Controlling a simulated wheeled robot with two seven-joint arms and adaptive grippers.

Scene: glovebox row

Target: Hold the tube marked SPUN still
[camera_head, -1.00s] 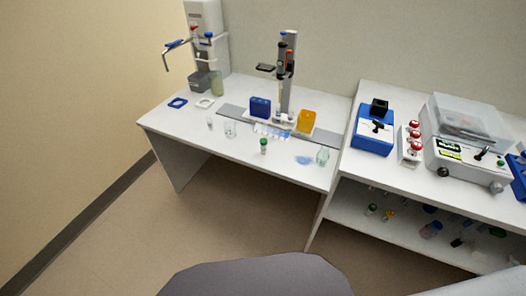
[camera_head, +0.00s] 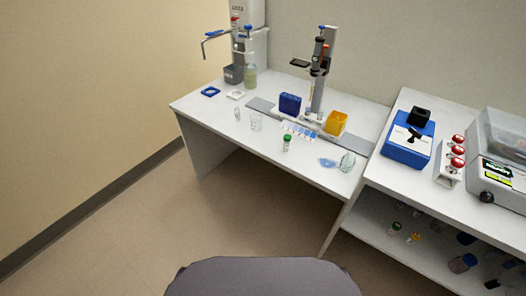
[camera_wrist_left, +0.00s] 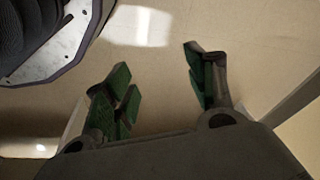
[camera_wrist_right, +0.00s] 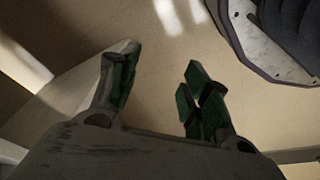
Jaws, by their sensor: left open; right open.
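A small tube with a green cap (camera_head: 287,143) stands upright near the front of the white bench, in the head view. Its label is too small to read, so I cannot tell whether it is marked SPUN. A small clear vial (camera_head: 237,114) stands further left; no marking on it is legible. My left gripper (camera_wrist_left: 158,75) is open and empty over bare floor in the left wrist view. My right gripper (camera_wrist_right: 157,78) is open and empty over floor in the right wrist view. Neither gripper shows in the head view, and no tube shows in the wrist views.
A clear beaker (camera_head: 256,122) and a glass jar (camera_head: 347,161) stand on the bench (camera_head: 203,104). Behind are a blue rack (camera_head: 290,104), an orange box (camera_head: 336,122) and a tall stand (camera_head: 317,85). A second bench with a blue device (camera_head: 407,143) adjoins right. Open floor lies in front.

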